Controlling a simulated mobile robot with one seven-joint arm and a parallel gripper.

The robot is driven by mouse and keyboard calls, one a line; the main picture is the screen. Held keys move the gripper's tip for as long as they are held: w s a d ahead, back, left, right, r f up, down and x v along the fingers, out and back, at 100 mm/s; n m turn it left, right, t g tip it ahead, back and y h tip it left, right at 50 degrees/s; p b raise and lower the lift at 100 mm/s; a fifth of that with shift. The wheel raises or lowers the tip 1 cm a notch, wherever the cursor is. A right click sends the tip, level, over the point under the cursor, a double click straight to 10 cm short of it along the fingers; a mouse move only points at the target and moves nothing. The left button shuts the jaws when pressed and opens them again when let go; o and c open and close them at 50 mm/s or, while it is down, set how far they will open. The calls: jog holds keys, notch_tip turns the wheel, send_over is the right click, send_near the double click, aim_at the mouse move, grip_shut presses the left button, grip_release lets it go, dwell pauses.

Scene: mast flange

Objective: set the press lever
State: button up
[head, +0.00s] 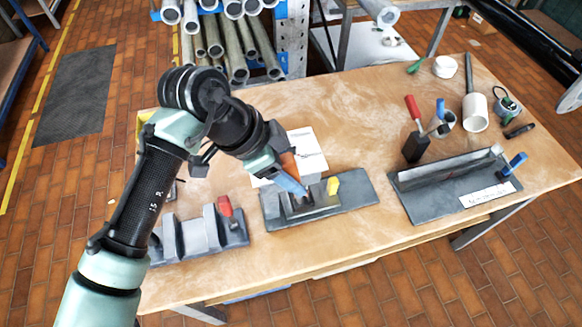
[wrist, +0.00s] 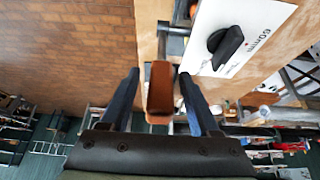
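My gripper (head: 298,188) reaches down over the middle grey fixture (head: 350,190) on the table. In the wrist view its two dark blue fingers (wrist: 159,74) stand apart. An orange-brown block-like piece (wrist: 160,88) shows between them, with a narrow gap on each side. The same colour shows beside the gripper in the head view (head: 289,163). I cannot tell whether this piece is the press lever. The middle fixture has a yellow handle (head: 333,185). The left fixture (head: 195,235) has a red handle (head: 225,206). The right fixture (head: 425,207) has a blue handle (head: 514,163).
A red-handled tool (head: 412,108) on a black block, a cup with a blue-handled tool (head: 442,124), and a white cylinder (head: 476,113) stand at the right. A white sheet (head: 308,146) lies behind the middle fixture. Pipes (head: 236,50) are racked behind the wooden table (head: 345,115).

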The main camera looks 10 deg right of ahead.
jog(key=shift+d, duration=0.1)
jog(key=b+v, duration=0.3)
jog(key=v, duration=1)
jog(key=w+d+r+n+t+h, duration=0.2)
jog(key=w+d+r+t+h, duration=0.1)
jog(key=w+d+r+t, duration=0.6)
notch_tip(320, 180, up, 11)
jog(key=s+d+n+t+h, duration=0.1)
jog(key=d+n+t+h, duration=0.1)
jog(key=n+t, duration=0.25)
jog(key=s+a+r+n+t+y, duration=1)
jog(key=s+a+r+n+t, duration=0.1)
jog(key=s+a+r+t, duration=0.1)
jog(key=shift+s+a+r+t+y, duration=0.35)
jog(key=shift+s+r+t, duration=0.1)
jog(key=shift+r+t, duration=0.45)
